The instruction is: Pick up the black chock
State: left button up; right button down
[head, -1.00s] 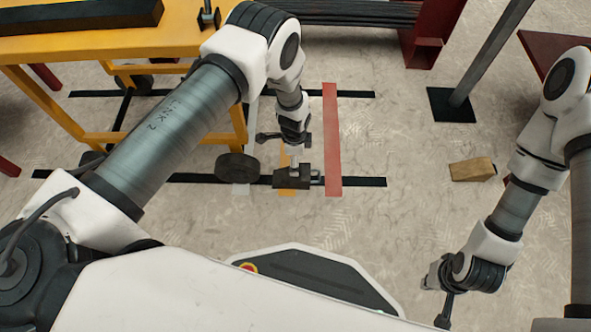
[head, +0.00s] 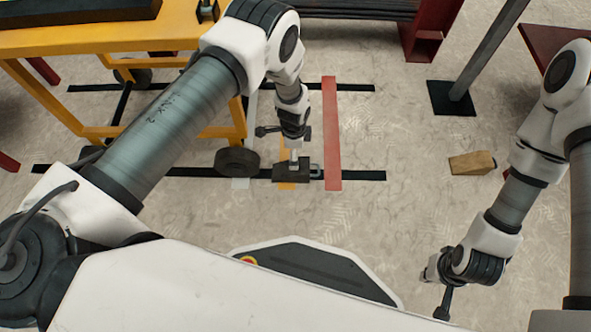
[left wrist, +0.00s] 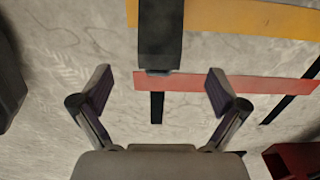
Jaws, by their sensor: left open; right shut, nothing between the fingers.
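The black chock (head: 291,172) lies on the floor on a yellow strip, close to the cart's wheel, with a small handle at its right end. In the left wrist view the chock (left wrist: 161,35) is a dark block at the top centre, beyond the fingertips. My left gripper (head: 288,133) hangs over the chock in the head view. In the left wrist view my left gripper (left wrist: 160,88) is open, its fingers apart with nothing between them. My right gripper (head: 446,299) is shut and empty, low at the right, well away from the chock.
A yellow cart (head: 110,42) with a dark wheel (head: 237,162) stands left of the chock. A red strip (head: 332,140) lies on the floor just right of it. A wooden wedge (head: 472,163) and a post on a black base plate (head: 451,99) are farther right. Open floor lies between.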

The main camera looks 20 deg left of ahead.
aim_at(281, 173)
pick_arm(q)
jog(key=shift+o, duration=0.3)
notch_tip(281, 173, down, 4)
jog(key=shift+s+d+r+b, duration=0.1)
jog(key=shift+d+r+b, duration=0.05)
jog(key=shift+b, duration=0.6)
jog(key=shift+f, duration=0.35)
notch_tip(281, 173, down, 7)
jog(key=b, duration=0.5)
jog(key=shift+f+b, duration=0.15)
jog(key=shift+b, duration=0.15)
jog(key=shift+r, duration=0.2)
